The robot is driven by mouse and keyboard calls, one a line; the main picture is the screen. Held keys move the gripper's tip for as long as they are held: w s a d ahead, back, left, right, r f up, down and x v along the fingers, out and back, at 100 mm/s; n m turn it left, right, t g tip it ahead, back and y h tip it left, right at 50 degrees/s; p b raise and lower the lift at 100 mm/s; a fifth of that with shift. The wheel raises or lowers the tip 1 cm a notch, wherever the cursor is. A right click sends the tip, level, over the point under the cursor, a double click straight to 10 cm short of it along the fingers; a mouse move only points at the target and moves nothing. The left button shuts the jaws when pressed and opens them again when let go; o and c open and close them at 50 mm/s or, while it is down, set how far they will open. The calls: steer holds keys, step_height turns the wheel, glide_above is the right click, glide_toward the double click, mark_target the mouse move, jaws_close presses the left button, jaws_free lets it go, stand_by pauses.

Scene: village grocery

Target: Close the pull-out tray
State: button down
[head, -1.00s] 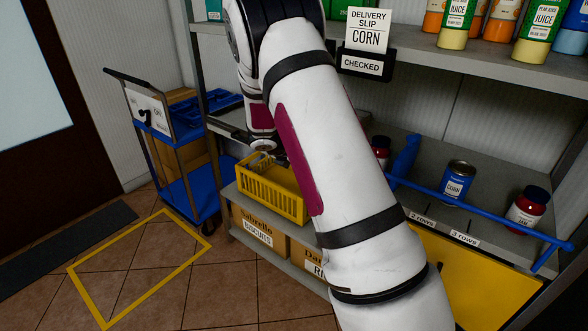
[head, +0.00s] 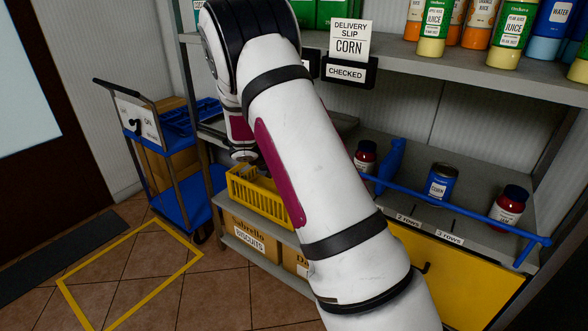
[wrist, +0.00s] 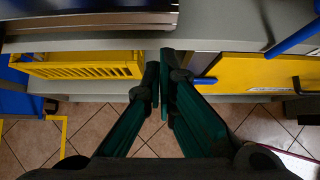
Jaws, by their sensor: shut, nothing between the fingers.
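A dark, metal-edged flat front (wrist: 80,18) crosses the upper left of the wrist view, above a yellow basket (wrist: 75,65). It looks like the pull-out tray; how far out it stands I cannot tell. In the head view my arm hides most of that part of the shelf. My gripper (wrist: 160,85) is shut and empty, its fingertips below and right of that front, close to the basket's right end. Whether it touches anything is unclear. In the head view the gripper is mostly hidden behind my arm.
A blue bar (head: 455,208) runs along the middle shelf's front, by a corn can (head: 441,184) and red jars. A yellow panel (head: 455,278) with a black handle is below. A blue cart (head: 182,198) stands left. Tiled floor in the yellow outline (head: 130,275) is clear.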

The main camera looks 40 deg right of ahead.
steer(key=p+v, duration=0.1)
steer(key=v, duration=0.9)
steer(key=shift+s+a, duration=0.15)
steer(key=shift+a, duration=0.15)
steer(key=s+a+r+m+y+p, duration=0.2)
steer(key=s+a+r+m, duration=0.3)
steer(key=s+r, duration=0.45)
steer(key=s+a+r+m+y+p, duration=0.2)
steer(key=s+r+m+p, duration=0.1)
steer(key=s+r+m, duration=0.6)
steer(key=s+a+r+m+y+p, duration=0.1)
steer(key=s+a+m, duration=0.1)
steer(key=s+a, duration=0.2)
steer(key=s+a+r+m+t+y+p, duration=0.1)
steer(key=s+a+r+m+y, duration=0.1)
steer(key=s, duration=0.8)
steer(key=s+a+r+m+y+p, duration=0.1)
steer(key=s+a+r+m, duration=0.1)
steer(key=s+a, duration=0.3)
steer(key=shift+s+a+m+y, duration=0.3)
steer(key=shift+s+m, duration=0.5)
steer(key=shift+s, duration=0.3)
steer(key=shift+r, duration=0.1)
